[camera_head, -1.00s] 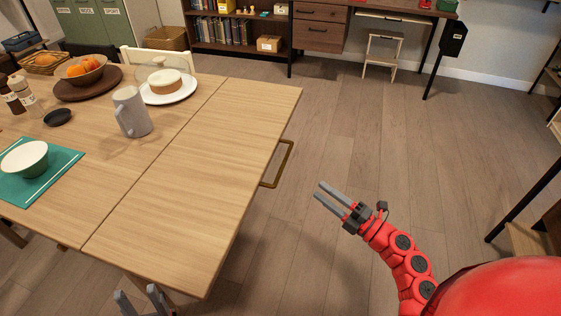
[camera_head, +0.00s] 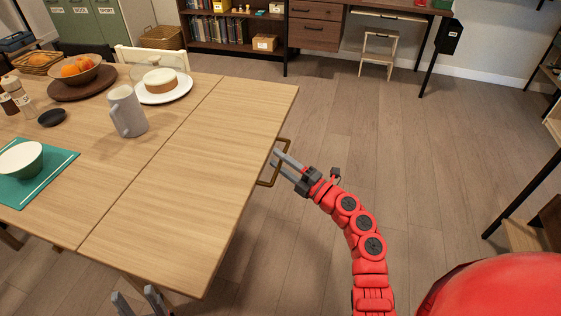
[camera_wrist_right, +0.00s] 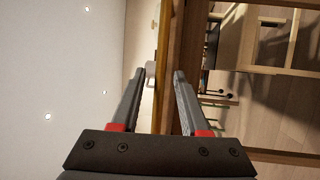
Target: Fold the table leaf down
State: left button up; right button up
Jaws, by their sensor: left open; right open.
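The table leaf (camera_head: 195,165) is the right-hand section of the wooden table (camera_head: 100,165). It lies level with the rest of the top, with a seam between them. A brass-coloured handle (camera_head: 268,184) sticks out from the leaf's right edge. My right gripper (camera_head: 275,157) is open at the handle, its fingers overlapping it in the head view. In the right wrist view the open fingers (camera_wrist_right: 158,72) have a brown bar (camera_wrist_right: 175,55) beyond and between them; contact cannot be told. My left gripper (camera_head: 135,296) is open, low beside the table's near edge, partly cut off.
A grey mug (camera_head: 127,112) and a white plate with a cake (camera_head: 165,90) stand left of the seam. A fruit bowl (camera_head: 78,70) and a green mat (camera_head: 45,190) lie further left. The leaf's top is bare. The floor (camera_head: 390,150) right of the table is open.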

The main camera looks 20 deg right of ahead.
grip_shut()
dwell(1.3)
